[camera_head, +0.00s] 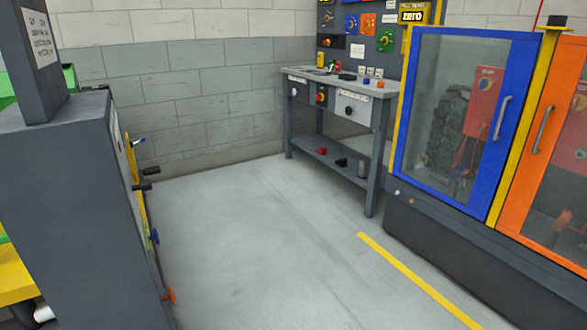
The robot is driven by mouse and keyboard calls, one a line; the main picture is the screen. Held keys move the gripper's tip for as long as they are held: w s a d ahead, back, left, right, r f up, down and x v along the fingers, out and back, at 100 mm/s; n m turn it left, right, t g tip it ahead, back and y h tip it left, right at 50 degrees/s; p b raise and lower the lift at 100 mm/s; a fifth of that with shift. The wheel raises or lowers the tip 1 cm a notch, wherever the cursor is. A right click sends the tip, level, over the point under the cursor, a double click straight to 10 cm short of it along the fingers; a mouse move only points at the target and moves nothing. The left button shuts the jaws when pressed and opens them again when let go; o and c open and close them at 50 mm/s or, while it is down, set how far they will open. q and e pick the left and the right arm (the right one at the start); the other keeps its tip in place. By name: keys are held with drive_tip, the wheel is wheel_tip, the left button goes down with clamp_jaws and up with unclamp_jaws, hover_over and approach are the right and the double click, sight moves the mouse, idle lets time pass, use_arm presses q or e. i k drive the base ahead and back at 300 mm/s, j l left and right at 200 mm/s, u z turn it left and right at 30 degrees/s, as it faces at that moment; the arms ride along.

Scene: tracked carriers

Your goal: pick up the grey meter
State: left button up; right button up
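I cannot clearly make out the grey meter. A grey workbench (300,73) stands against the back wall in the head view, with several small objects on its top. One is a flat dark object (347,76), too small to identify. A small grey upright object (361,169) is on the bench's lower shelf, beside a red one (321,150) and a black one (341,162). Neither of my grippers is in view.
A dark grey cabinet (70,190) with protruding handles stands close on the left. A machine enclosure with a blue-framed door (455,120) and an orange-framed door (548,150) fills the right. The grey floor between is clear, with a yellow line (415,280).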

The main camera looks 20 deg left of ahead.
sight(363, 164)
drive_tip(key=u, duration=0.35)
drive_tip(key=i+l+z, duration=0.1)
drive_tip(key=i, duration=0.8)
drive_tip(key=i+l+z, duration=0.1)
drive_tip(key=i+l, duration=0.15)
drive_tip(key=i, duration=0.6)
drive_tip(key=i+j+u, duration=0.15)
drive_tip(key=i+u, duration=0.15)
drive_tip(key=u, duration=0.15)
drive_tip(key=i+u, duration=0.35)
drive_tip(key=u, duration=0.15)
drive_tip(key=i+u, duration=0.45)
drive_tip(key=i+z, duration=0.1)
drive_tip(key=i, duration=0.35)
drive_tip(key=i+j+z, duration=0.1)
drive_tip(key=i, duration=0.35)
drive_tip(key=i+j+z, duration=0.1)
drive_tip(key=i, duration=0.35)
drive_tip(key=i+z, duration=0.2)
drive_tip(key=z, duration=0.2)
drive_tip(key=i+j+z, duration=0.1)
drive_tip(key=z, duration=0.25)
drive_tip(key=i+j+z, duration=0.15)
drive_tip(key=z, duration=0.25)
drive_tip(key=i+j+z, duration=0.2)
drive_tip(key=z, duration=0.15)
